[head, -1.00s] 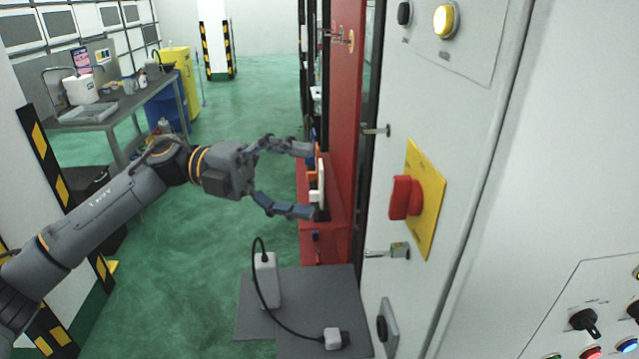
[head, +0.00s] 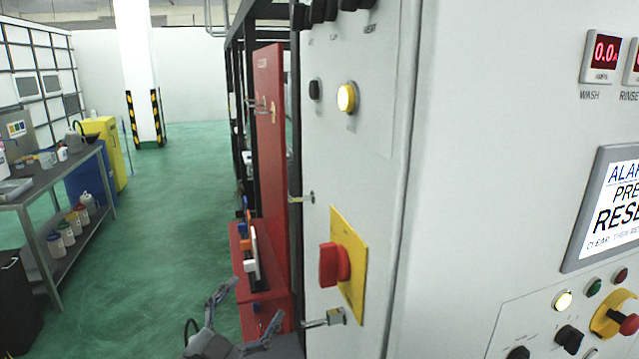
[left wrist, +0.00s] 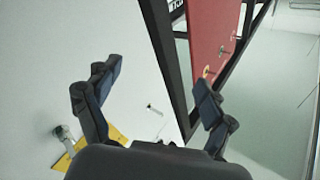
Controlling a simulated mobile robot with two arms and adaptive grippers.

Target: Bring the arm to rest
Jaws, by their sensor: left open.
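My left gripper (head: 247,318) is at the bottom of the head view, with its two fingers spread open and nothing between them. It is in front of the red stand (head: 266,290) and left of the grey cabinet's lower side. Most of the left arm is below the picture. In the left wrist view my gripper's two dark fingers (left wrist: 155,101) are wide apart and empty, with the pale cabinet side and a red panel (left wrist: 212,40) beyond them. My right gripper is not in view.
A grey cabinet (head: 345,150) with a red rotary switch (head: 335,264) on a yellow plate (head: 349,250) stands close to the right of the gripper. A latch (head: 325,319) sticks out from it. A metal bench (head: 40,190) stands at left. Green floor (head: 165,230) between is clear.

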